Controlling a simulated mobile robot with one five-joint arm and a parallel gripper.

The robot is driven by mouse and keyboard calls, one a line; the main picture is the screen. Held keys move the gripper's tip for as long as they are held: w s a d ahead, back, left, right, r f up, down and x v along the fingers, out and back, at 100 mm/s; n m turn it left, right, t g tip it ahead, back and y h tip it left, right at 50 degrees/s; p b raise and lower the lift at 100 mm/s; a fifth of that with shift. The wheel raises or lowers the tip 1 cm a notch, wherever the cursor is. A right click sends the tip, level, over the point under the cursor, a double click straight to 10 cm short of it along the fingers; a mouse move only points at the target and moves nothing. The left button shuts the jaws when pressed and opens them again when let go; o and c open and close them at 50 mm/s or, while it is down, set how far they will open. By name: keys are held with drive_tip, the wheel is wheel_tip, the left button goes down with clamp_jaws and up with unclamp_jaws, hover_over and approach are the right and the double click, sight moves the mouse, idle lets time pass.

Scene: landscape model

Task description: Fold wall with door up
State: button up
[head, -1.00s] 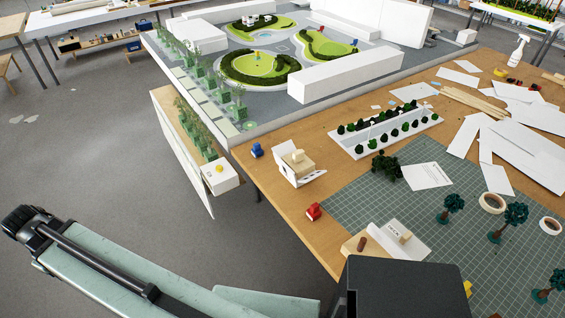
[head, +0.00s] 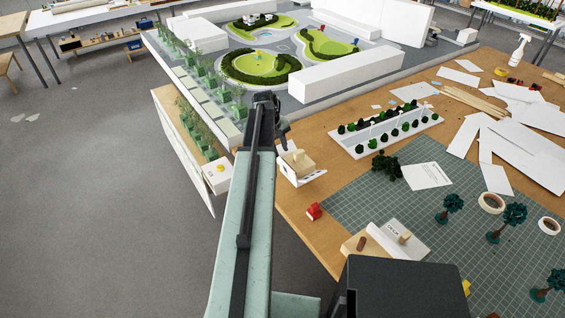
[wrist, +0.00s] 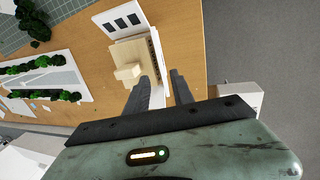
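A small model house (head: 298,162) with a pale wooden body sits at the table's left edge in the head view. In the wrist view the house (wrist: 130,55) shows from above with a block on top. A white panel with dark windows (wrist: 122,20) lies flat at its upper side. Another white panel (wrist: 165,72) shows by the house's right side, partly hidden by my fingers; I cannot make out a door on it. My gripper (wrist: 161,78) is open, its two fingers apart, over the house's near edge. In the head view my gripper (head: 281,132) is just behind the house.
A red object (head: 314,211) stands on the table in front of the house. A hedge planter (head: 390,130) lies to the right and the large landscape model (head: 345,78) behind. A white box (head: 216,175) on the side shelf is close on the left. The floor left is open.

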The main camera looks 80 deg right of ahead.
sight(283, 163)
drive_tip(key=b+x, duration=0.7)
drive_tip(key=x, duration=0.1)
drive_tip(key=shift+b, duration=0.3)
drive_tip(key=shift+r, duration=0.15)
drive_tip(key=shift+d, duration=0.1)
clamp_jaws()
